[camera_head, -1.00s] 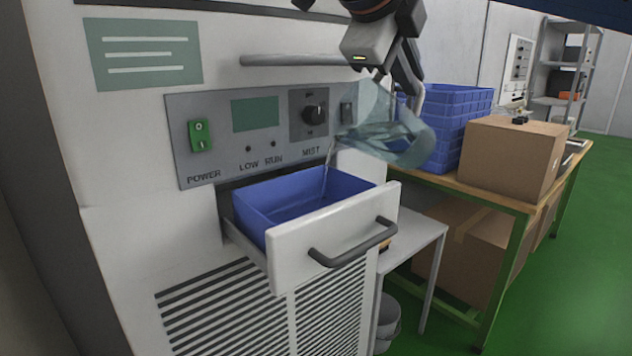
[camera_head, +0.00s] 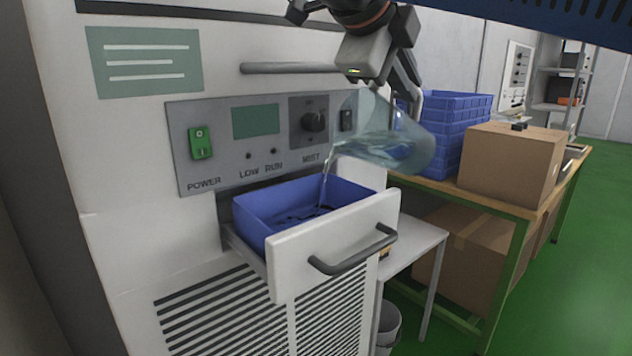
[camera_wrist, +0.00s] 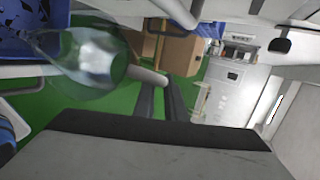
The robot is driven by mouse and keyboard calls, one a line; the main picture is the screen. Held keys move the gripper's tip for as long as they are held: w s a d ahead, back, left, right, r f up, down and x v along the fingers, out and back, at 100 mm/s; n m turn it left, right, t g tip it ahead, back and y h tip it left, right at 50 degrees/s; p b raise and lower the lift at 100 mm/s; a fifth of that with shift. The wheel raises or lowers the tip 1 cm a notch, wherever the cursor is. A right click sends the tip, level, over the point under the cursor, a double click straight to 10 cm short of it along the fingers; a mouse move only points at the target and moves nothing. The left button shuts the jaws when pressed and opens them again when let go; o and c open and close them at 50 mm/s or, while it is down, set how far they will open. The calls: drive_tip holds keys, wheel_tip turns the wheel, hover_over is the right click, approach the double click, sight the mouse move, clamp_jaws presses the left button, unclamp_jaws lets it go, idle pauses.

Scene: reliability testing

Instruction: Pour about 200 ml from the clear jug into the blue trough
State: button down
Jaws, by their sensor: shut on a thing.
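The clear jug (camera_head: 388,138) is tilted well over above the open drawer in the head view, its mouth toward the left. A thin stream of water (camera_head: 325,180) runs from its lip into the blue trough (camera_head: 285,208). Dark ripples show on the trough floor. The trough sits in the pulled-out white drawer. My gripper (camera_head: 412,88) is shut on the jug's handle, above and right of the trough. In the wrist view the jug (camera_wrist: 88,62) is at the upper left, beside the gripper fingers (camera_wrist: 160,98).
The drawer front with its dark handle (camera_head: 352,252) juts out below the jug. A control panel (camera_head: 250,140) is behind the trough. Blue crates (camera_head: 462,125) and a cardboard box (camera_head: 512,160) stand on the bench at the right. Green floor is clear at the far right.

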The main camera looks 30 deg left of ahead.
drive_tip(key=shift+s+a+b, duration=0.15)
drive_tip(key=shift+b, duration=0.4)
drive_tip(key=shift+s+a+f+t+h+b, duration=0.4)
drive_tip(key=shift+t+b, duration=0.3)
drive_tip(key=shift+b, duration=0.6)
idle(1.5)
drive_tip(key=shift+d, duration=0.1)
drive_tip(key=shift+w+d+r+g+y, duration=0.3)
drive_tip(key=shift+w+d+r+g, duration=0.2)
drive_tip(key=shift+w+r+g, duration=0.1)
drive_tip(key=shift+w+d+f+g+y, duration=0.3)
drive_tip(key=shift+w+d+g, duration=0.15)
drive_tip(key=shift+g, duration=0.25)
drive_tip(key=shift+w+d+m+g+y, duration=0.15)
drive_tip(key=shift+w+m+g+y, duration=0.2)
drive_tip(key=shift+g, duration=0.15)
drive_tip(key=shift+w+d+g+p, duration=0.15)
drive_tip(key=shift+g+p, duration=0.15)
drive_tip(key=shift+w, duration=0.1)
